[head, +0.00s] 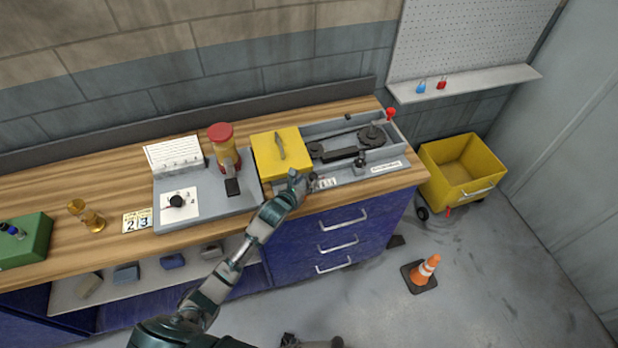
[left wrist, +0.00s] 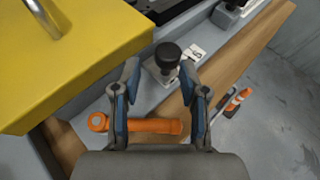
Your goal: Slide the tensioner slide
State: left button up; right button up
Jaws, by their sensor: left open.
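A black round knob (left wrist: 167,56) stands on a small light plate beside a numbered label (left wrist: 195,52) in the left wrist view; I take it for the tensioner slide's knob. In the head view the label (head: 327,183) shows on the front of the grey belt unit (head: 345,178), while my gripper covers the knob. My left gripper (left wrist: 160,68) is open, its fingertips on either side of the knob in the picture; contact cannot be told. An orange handle (left wrist: 145,126) lies below the fingers. A dark part at the head view's bottom edge may be my right gripper.
A yellow cover (head: 278,153) with a handle stands close left of my left gripper. Black pulleys (head: 371,136) and a red knob (head: 390,113) are behind to the right. A yellow cart (head: 462,170) and orange cone (head: 425,269) stand on the floor.

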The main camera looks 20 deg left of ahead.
aim_at(311, 178)
pick_arm(q)
jog(key=w+d, duration=0.1)
jog(key=w+d+f, duration=0.1)
jog(key=w, duration=0.1)
jog(key=shift+w+d+f, duration=0.1)
jog(key=shift+w+d, duration=0.05)
jog(key=shift+d, duration=0.1)
jog(key=shift+a, duration=0.6)
jog(key=shift+c, duration=1.1)
jog(key=shift+a, duration=0.15)
grip_shut()
jog(key=shift+d, duration=0.2)
